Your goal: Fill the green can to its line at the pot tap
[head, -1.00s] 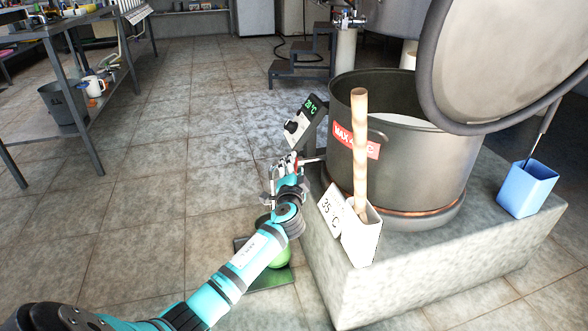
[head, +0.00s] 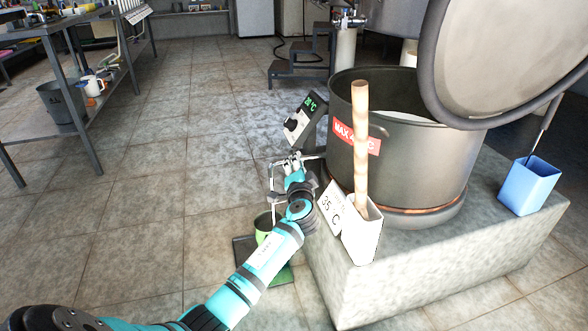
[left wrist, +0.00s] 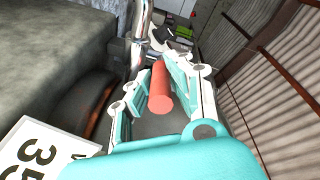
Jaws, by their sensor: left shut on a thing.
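The green can (head: 264,223) stands on a dark floor plate (head: 243,254) beside the plinth, partly hidden by my left arm. A large grey pot (head: 425,160) stands on the plinth. Its tap (head: 272,178) sticks out to the left above the can. A thin pale vertical line runs from the tap to the can; I cannot tell whether it is pipe or liquid. My left gripper (head: 291,168) is at the tap. In the left wrist view it is shut on the red tap handle (left wrist: 160,92), with the chrome pipe (left wrist: 142,35) beyond. The can's line is not visible.
A temperature box (head: 302,118) reading about 20 °C is beside the pot. A white holder (head: 363,238) with a wooden stick, a 35 °C card (head: 331,207) and a blue bin (head: 528,187) stand on the plinth.

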